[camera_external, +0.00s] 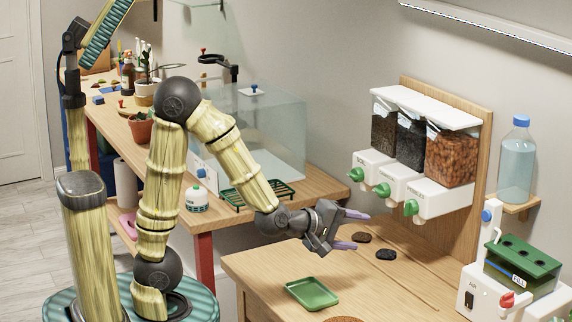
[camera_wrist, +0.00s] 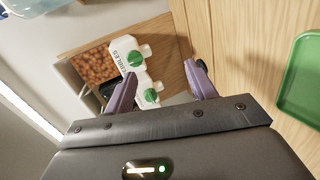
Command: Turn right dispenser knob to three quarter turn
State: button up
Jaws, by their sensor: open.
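The wall dispenser (camera_external: 430,193) has three clear bins over white spouts, each with a green knob. The right knob (camera_external: 411,207) is under the bin of brown pebbles. In the wrist view the right knob (camera_wrist: 135,58) shows on the spout lettered for pebbles, and the middle knob (camera_wrist: 151,95) shows below it. How far the right knob is turned I cannot tell. My gripper (camera_external: 358,230) is open and empty, below and left of the right knob in the outside view and apart from it. In the wrist view its purple fingers (camera_wrist: 160,73) stand wide apart; the left one partly covers the dispenser.
A green tray (camera_external: 312,293) and dark stones (camera_external: 386,254) lie on the wooden bench below. A white machine with a green block (camera_external: 522,265) stands at right, under a water bottle (camera_external: 516,165). A glass tank (camera_external: 265,135) stands behind my arm.

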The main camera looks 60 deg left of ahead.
jog(key=n+t+y+b, duration=0.1)
jog(key=n, duration=0.2)
jog(key=s+d+n+t+y+b, duration=0.1)
jog(key=n+b, duration=0.1)
jog(key=n, duration=0.1)
jog(key=s+n+t+y+b, duration=0.1)
jog(key=n+t, duration=0.1)
jog(key=n, duration=0.1)
jog(key=shift+s+d+r+n, duration=0.1)
jog(key=shift+d+r+n, duration=0.1)
jog(key=shift+r+n, duration=0.2)
jog(key=shift+r+y, duration=0.1)
jog(key=shift+y, duration=0.2)
jog(key=p, duration=1.5)
send_near(405, 210)
jog(key=w, duration=0.5)
jog(key=w+a, duration=0.1)
jog(key=w, duration=0.2)
jog(key=shift+a+r, duration=0.1)
jog(key=shift+r, duration=0.05)
jog(key=shift+w, duration=0.6)
